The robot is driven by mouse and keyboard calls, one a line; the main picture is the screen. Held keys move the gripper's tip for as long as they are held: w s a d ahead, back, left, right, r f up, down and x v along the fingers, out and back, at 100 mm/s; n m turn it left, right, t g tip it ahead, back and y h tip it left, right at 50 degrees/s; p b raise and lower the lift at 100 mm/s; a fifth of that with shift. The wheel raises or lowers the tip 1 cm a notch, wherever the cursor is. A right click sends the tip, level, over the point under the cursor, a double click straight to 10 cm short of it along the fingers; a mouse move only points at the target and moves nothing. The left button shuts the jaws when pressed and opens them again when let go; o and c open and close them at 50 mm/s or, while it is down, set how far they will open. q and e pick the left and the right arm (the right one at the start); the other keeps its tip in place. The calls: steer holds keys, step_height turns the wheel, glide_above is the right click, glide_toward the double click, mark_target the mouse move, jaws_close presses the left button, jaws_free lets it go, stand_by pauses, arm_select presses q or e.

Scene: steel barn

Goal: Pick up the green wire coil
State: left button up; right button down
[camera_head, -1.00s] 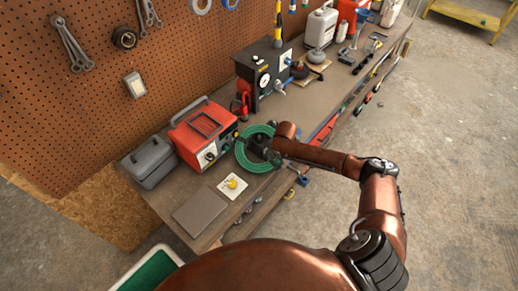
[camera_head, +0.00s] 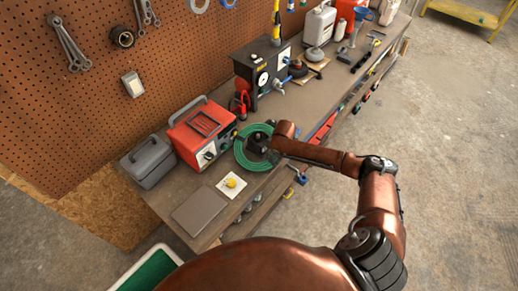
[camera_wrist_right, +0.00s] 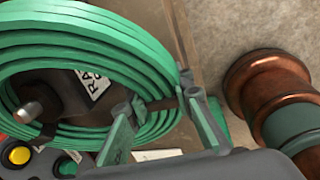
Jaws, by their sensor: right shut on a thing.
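The green wire coil (camera_head: 240,153) is a flat ring at the front part of the workbench, just right of the red machine. My right gripper (camera_head: 263,150) reaches it from the right, and the arm covers part of the coil's right side. In the right wrist view the coil (camera_wrist_right: 135,55) fills the upper left. The two fingers of the gripper (camera_wrist_right: 158,108) stand on either side of its strands, shut on the rim. I cannot tell whether the coil is clear of the bench top. My left gripper is not in view.
The red machine (camera_head: 202,133) and a grey toolbox (camera_head: 148,162) stand left of the coil. A black gauge box (camera_head: 262,77) stands behind it. A white plate with a yellow knob (camera_head: 232,183) and a flat grey panel (camera_head: 199,207) lie in front.

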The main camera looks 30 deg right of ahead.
steer(key=shift+d+r, duration=0.1)
steer(key=shift+r, duration=0.1)
steer(key=shift+r, duration=0.2)
step_height(320, 180, up, 6)
steer(key=shift+b, duration=0.45)
steer(key=s+d, duration=0.3)
steer(key=s, duration=0.6)
steer(key=s+d+b, duration=0.1)
steer(key=s+d, duration=0.3)
steer(key=s, duration=0.5)
steer(key=shift+s+d+r, duration=0.15)
steer(key=shift+d, duration=0.1)
